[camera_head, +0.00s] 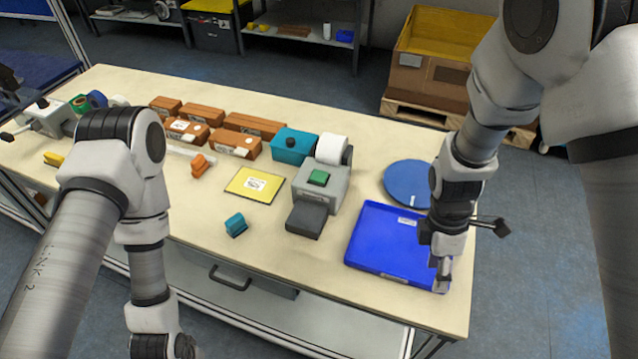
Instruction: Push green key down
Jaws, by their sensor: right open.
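The green key (319,177) is a square button on top of a grey device (325,193) near the middle of the table. A white roll (331,149) sits at the device's back and a dark grey plate (307,219) lies at its front. The key's height is too small to judge. My right gripper (441,280) is open and points down at the right edge of the blue tray, well to the right of the key and apart from it. My left arm comes in from the left and its end runs out of the bottom of the picture, so its fingers are hidden.
A blue tray (374,233) and a blue disc (409,184) lie right of the device. A yellow labelled pad (255,184), a teal block (236,224) and a teal box (293,146) are left of it. Several brown boxes (235,142) stand behind. The front table strip is clear.

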